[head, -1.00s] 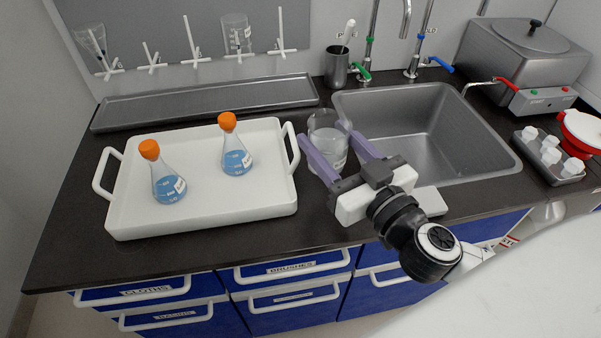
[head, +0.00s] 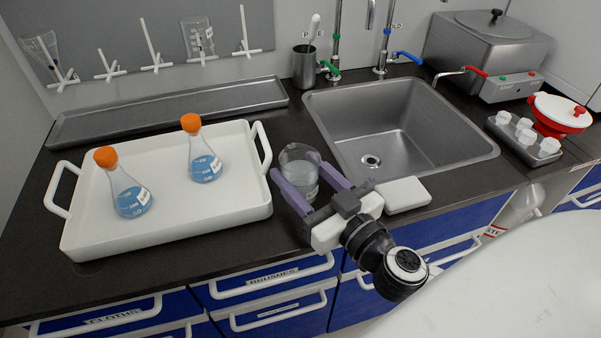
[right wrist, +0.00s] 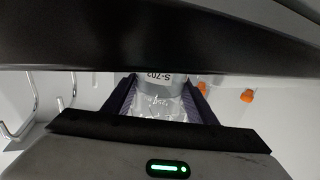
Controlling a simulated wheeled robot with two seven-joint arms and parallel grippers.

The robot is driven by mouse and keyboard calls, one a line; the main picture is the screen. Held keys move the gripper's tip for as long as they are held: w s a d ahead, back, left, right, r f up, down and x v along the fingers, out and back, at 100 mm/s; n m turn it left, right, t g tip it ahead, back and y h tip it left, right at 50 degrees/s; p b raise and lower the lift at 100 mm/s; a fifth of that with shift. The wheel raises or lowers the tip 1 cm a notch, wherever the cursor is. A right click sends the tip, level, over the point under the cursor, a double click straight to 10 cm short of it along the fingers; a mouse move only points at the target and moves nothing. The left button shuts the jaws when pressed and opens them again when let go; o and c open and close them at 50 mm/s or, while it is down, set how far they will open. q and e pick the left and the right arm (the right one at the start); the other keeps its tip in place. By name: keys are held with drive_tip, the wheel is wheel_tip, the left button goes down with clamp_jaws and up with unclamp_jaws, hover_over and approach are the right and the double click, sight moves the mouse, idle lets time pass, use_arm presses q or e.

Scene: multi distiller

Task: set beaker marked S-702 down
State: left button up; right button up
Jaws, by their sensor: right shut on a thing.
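The clear glass beaker (head: 300,162) holds a colourless liquid. It is upright between the purple fingers of my right gripper (head: 302,178), over the dark counter between the white tray and the sink. My right gripper is shut on it. In the right wrist view the beaker (right wrist: 160,100) sits between the fingers and its label reads S-702. Its base is partly hidden by the gripper, so I cannot tell whether it touches the counter. My left gripper is out of view.
The white tray (head: 165,232) at left carries two flasks of blue liquid with orange stoppers (head: 191,122). The steel sink (head: 420,160) is at right. A white block (head: 403,194) lies on the counter near the gripper. Bare counter (head: 290,240) shows before the beaker.

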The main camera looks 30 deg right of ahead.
drive_tip(key=o, duration=1.1)
drive_tip(key=shift+f, duration=0.15)
drive_tip(key=o, duration=0.3)
